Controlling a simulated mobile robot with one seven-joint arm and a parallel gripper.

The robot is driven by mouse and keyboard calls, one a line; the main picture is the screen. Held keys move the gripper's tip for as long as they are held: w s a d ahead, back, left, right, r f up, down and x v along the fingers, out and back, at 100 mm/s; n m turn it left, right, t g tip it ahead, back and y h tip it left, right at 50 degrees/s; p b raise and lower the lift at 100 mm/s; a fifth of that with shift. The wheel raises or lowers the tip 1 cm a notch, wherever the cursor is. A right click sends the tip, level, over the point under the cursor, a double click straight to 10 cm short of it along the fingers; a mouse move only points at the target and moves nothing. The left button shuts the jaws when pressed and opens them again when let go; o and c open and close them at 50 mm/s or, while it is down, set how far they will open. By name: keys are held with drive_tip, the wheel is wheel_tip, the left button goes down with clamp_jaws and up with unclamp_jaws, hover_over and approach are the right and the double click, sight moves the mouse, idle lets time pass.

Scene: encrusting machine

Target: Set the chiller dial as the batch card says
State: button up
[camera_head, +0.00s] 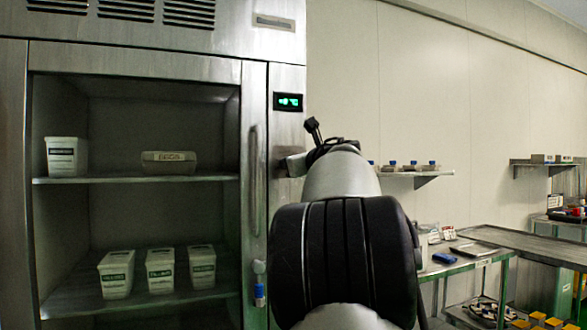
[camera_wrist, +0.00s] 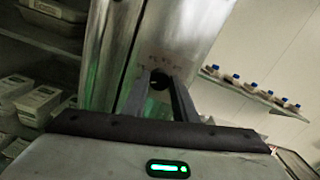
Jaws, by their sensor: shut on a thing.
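The chiller (camera_head: 284,220) is a tall stainless steel cabinet at the left of the head view. A small green-lit display (camera_head: 288,102) is on its right-hand panel; I cannot read its value for sure. My gripper (camera_head: 283,166) is at that panel, just below the display, and my arm hides much of it. In the wrist view, the fingers of my gripper (camera_wrist: 160,88) are shut on the dark round chiller dial (camera_wrist: 159,80). Faint marks show on the steel above the dial, too blurred to read. I cannot make out a batch card.
White labelled tubs (camera_head: 161,270) and a lidded box (camera_head: 168,162) stand on the chiller's shelves. A vertical handle (camera_head: 254,180) is left of my gripper. A wall shelf (camera_head: 425,175) with blue-capped bottles and a steel table (camera_head: 465,262) are at the right.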

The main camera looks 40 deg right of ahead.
drive_tip(key=shift+f+n, duration=0.1)
drive_tip(key=shift+n, duration=0.5)
drive_tip(key=shift+b, duration=0.3)
drive_tip(key=o, duration=1)
drive_tip(key=shift+o, duration=0.2)
drive_tip(key=v, duration=1.7)
drive_tip(key=shift+s, duration=0.25)
